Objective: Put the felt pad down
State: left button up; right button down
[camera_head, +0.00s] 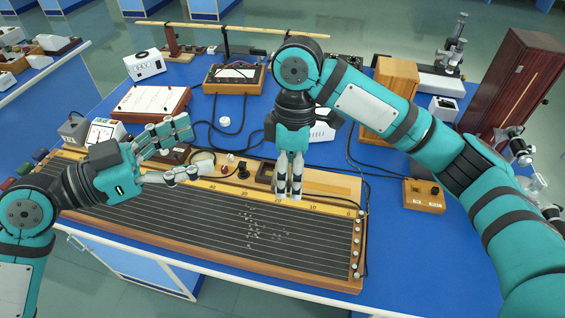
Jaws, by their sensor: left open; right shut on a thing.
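My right gripper (288,195) points straight down over the back edge of the long slatted wooden board (150,215). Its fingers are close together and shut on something. The felt pad cannot be made out clearly; what the fingers hold is hidden between them. Whether the fingertips touch the board I cannot tell. My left gripper (188,150) is open and empty, its fingers spread above the left back part of the board.
A small dark-inset wooden box (265,172) sits just left of my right gripper. Meters, a white device (145,65) and black cables crowd the blue bench (400,255) behind. A small wooden switch box (424,196) stands at right. The bench front right is clear.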

jog(key=shift+s+d+f+n, duration=0.1)
jog(key=shift+d+f+n, duration=0.1)
jog(key=shift+n, duration=0.2)
pick_arm(q)
jog(key=c, duration=0.4)
pick_arm(e)
jog(key=shift+f+n, duration=0.15)
jog(key=shift+n, duration=0.15)
pick_arm(q)
jog(key=m+t+y, duration=0.2)
jog(key=m+t, duration=0.1)
jog(key=m, duration=1.2)
send_near(275, 178)
notch_tip(275, 178, down, 2)
jog(key=a, duration=0.1)
jog(key=x, duration=1.2)
jog(key=shift+w+a+f, duration=0.15)
jog(key=shift+w+a, duration=0.15)
jog(key=shift+w, duration=0.05)
jog(key=shift+c, duration=0.3)
